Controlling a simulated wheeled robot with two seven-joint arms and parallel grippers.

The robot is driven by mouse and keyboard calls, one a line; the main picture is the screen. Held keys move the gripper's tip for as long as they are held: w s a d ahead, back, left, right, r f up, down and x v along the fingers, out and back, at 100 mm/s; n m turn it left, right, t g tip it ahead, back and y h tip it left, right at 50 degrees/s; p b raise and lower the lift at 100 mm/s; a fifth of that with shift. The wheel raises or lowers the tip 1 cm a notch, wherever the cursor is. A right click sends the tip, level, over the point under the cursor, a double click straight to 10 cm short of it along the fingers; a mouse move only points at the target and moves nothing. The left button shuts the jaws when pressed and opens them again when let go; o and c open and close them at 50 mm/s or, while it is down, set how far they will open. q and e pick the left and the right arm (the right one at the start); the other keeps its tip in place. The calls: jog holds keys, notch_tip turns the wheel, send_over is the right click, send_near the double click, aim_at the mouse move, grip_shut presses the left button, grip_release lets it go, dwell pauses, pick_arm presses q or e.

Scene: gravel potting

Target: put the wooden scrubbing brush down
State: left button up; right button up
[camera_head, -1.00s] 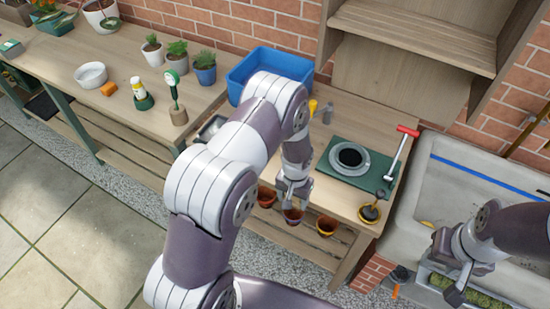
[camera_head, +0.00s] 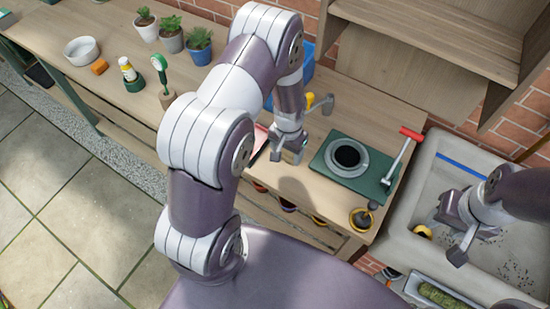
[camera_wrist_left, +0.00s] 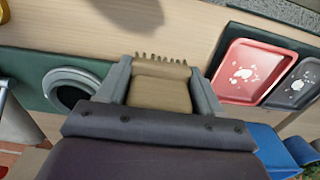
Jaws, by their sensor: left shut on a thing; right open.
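My left gripper (camera_head: 288,157) is over the potting bench (camera_head: 310,185), between the red tray (camera_head: 261,141) and the green mat (camera_head: 330,165). In the left wrist view the gripper (camera_wrist_left: 160,85) is shut on the wooden scrubbing brush (camera_wrist_left: 160,93), a tan block with dark bristles along its far edge. Bare bench top lies beyond the bristles, with a shadow on it; I cannot tell how high the brush is above the wood. The brush is not clearly seen in the head view. My right gripper (camera_head: 455,245) is open and empty over the sink.
A yellow-rimmed cup (camera_head: 361,219) is near the front edge. The red tray also shows in the wrist view (camera_wrist_left: 235,80), beside a dark tray (camera_wrist_left: 298,85). The sink (camera_head: 500,190) is right.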

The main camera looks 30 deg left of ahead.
aim_at(273, 170)
pick_arm(q)
jog(key=a+f, duration=0.1)
jog(key=s+a+f, duration=0.1)
jog(key=a+f, duration=0.1)
jog(key=shift+s+a+p, duration=0.2)
jog(key=shift+s+p, duration=0.05)
jog(key=shift+p, duration=0.1)
notch_tip(273, 170, down, 3)
jog(key=shift+s+d+r+p, duration=0.1)
jog(key=shift+p, duration=0.2)
jog(key=shift+f, duration=0.4)
pick_arm(e)
jog(key=shift+w+a+r, duration=0.1)
jog(key=shift+w+r, duration=0.2)
jog(key=shift+r, duration=0.55)
pick_arm(q)
jog(key=shift+f, duration=0.15)
jog(key=o, duration=1)
pick_arm(e)
jog(key=shift+f, duration=0.1)
